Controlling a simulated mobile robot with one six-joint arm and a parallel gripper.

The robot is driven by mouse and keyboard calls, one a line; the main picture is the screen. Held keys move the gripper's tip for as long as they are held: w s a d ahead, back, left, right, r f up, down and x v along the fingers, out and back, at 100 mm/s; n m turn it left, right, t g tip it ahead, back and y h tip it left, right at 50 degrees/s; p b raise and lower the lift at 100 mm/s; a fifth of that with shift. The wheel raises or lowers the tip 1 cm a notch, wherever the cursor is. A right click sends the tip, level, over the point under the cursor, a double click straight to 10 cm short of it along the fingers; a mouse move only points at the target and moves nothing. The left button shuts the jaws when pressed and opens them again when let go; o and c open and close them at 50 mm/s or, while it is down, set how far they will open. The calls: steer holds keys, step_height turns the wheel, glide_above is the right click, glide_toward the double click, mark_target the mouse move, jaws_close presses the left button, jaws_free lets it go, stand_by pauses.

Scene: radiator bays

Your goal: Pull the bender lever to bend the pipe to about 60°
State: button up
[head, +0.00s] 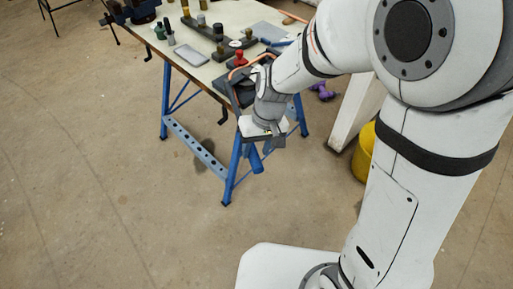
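The pipe bender (240,88) is a dark tool at the near right corner of the workbench, with a red knob (240,58) on top. A copper-coloured pipe (259,58) shows at the bender, curving at its left end; my wrist hides part of it, so its bend angle cannot be read. My gripper (264,141) points down just off the bench's near edge. A thick blue handle (256,162), apparently the lever's grip, sticks out just below my fingers. The fingers overlap its upper end; whether they are closed on it cannot be told. The lever's bar is mostly hidden.
The workbench (219,21) stands on blue trestle legs (194,146). It holds a dark block with several cylinders (217,45), a grey tray (190,54) and a vice (133,10). A yellow bucket (364,154) stands right, beyond my arm. The floor at left is clear.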

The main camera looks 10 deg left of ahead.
steer(key=shift+o, duration=1.3)
step_height(320, 180, up, 8)
steer(key=d, duration=0.1)
steer(key=shift+w+d+f, duration=0.15)
steer(key=shift+w+f, duration=0.05)
steer(key=shift+w, duration=0.15)
